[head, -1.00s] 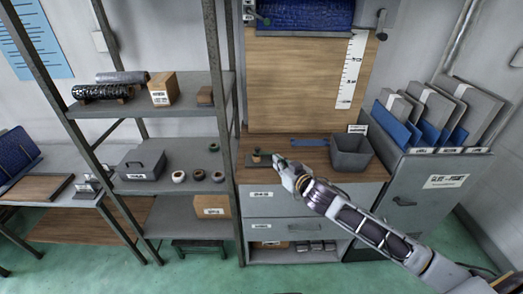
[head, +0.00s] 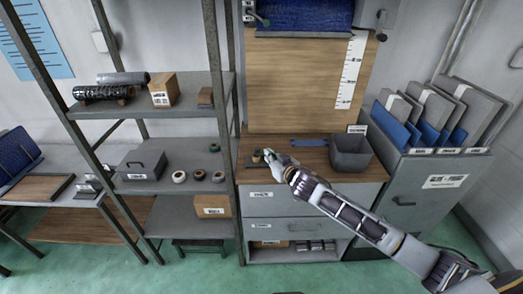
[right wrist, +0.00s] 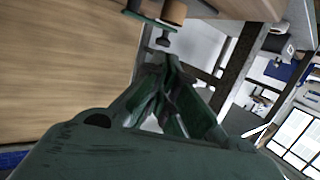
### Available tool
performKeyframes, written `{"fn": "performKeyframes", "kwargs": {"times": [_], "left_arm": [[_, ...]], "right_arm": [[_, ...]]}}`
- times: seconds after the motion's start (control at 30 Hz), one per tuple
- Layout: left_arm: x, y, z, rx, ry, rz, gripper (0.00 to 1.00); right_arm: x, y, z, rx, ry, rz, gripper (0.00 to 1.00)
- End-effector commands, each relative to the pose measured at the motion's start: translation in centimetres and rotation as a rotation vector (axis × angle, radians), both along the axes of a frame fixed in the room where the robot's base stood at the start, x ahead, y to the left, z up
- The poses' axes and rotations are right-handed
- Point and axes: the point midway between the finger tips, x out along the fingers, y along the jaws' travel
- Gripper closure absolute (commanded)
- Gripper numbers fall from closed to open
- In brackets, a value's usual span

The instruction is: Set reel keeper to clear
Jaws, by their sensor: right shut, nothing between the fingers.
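A small fixture with a brown round piece (head: 256,157) stands on a dark base at the left end of the wooden counter top. In the right wrist view its brown piece (right wrist: 174,11) shows at the top edge, with a small dark T-shaped part (right wrist: 163,41) below it. I cannot tell which part is the keeper, nor read a clear mark. My right gripper (head: 268,155) is shut and empty, close to the right of the fixture; whether it touches is hidden. Its closed fingers also show in the right wrist view (right wrist: 168,75). My left gripper is not in view.
A grey bin (head: 351,156) stands on the counter's right, with a flat blue strip (head: 313,143) left of it. A grey shelf rack (head: 150,152) stands close on the left. A blue roll (head: 305,15) hangs above the wooden back board (head: 290,80).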

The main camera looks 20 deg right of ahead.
Motion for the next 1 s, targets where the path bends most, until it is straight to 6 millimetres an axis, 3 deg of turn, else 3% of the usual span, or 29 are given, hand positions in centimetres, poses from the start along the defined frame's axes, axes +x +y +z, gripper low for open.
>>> {"fn": "performKeyframes", "kwargs": {"times": [0.7,1.0], "left_arm": [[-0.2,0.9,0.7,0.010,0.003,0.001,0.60],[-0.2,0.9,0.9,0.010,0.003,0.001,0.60]], "right_arm": [[5.3,1.0,-1.0,0.000,-0.001,0.000,1.00],[6.6,1.3,-1.4,0.000,0.001,0.000,1.00]]}}
